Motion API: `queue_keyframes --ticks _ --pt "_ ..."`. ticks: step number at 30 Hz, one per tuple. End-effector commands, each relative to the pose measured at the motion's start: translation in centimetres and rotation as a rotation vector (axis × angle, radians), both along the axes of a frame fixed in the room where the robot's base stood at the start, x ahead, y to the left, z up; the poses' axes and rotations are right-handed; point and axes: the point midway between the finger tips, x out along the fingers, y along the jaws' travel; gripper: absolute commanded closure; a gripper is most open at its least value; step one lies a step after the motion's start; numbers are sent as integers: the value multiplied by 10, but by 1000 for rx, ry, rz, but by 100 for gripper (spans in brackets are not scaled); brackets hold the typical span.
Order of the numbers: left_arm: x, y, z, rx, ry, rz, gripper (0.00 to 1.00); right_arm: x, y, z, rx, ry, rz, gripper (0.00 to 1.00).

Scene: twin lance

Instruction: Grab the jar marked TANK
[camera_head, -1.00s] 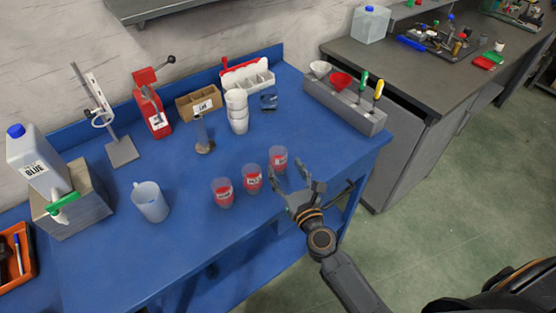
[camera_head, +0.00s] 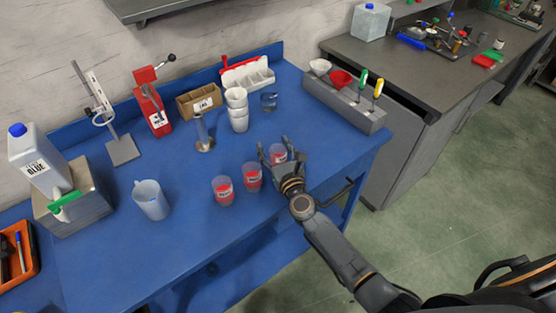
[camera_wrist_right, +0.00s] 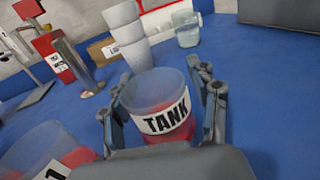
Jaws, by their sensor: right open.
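The jar marked TANK (camera_wrist_right: 163,120) is a clear cup with red contents and a white label. It stands upright in the right wrist view between the fingers of my right gripper (camera_wrist_right: 165,105). The fingers are open, one on each side of it; whether either touches it I cannot tell. In the head view the same jar (camera_head: 278,154) is the rightmost of three similar jars, with my right gripper (camera_head: 273,157) at it and partly hiding it. The middle jar (camera_head: 252,178) and the left jar (camera_head: 223,191) stand beside it. My left gripper does not show.
The blue table (camera_head: 180,250) is clear in front of the jars. White stacked cups (camera_head: 238,110), a glass beaker (camera_head: 268,102) and a metal stand (camera_head: 123,150) are farther back. A clear pitcher (camera_head: 151,201) stands left. A grey rack (camera_head: 345,105) stands at the table's right.

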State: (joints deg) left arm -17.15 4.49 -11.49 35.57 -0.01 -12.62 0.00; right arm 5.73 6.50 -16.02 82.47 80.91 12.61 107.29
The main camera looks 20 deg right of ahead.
Motion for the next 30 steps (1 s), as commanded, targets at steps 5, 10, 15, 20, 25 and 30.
queue_keyframes --ticks 5,10,15,20,25,30 --pt "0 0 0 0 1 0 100 0 0 0 0 0 0 72" --pt "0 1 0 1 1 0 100 0 0 0 0 0 0 82" --pt "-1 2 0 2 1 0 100 0 0 0 0 0 0 84" --pt "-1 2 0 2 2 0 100 0 0 0 0 0 0 85" --pt "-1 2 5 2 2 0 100 0 0 5 1 0 0 85" --pt "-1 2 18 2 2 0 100 0 0 21 2 0 -1 86"
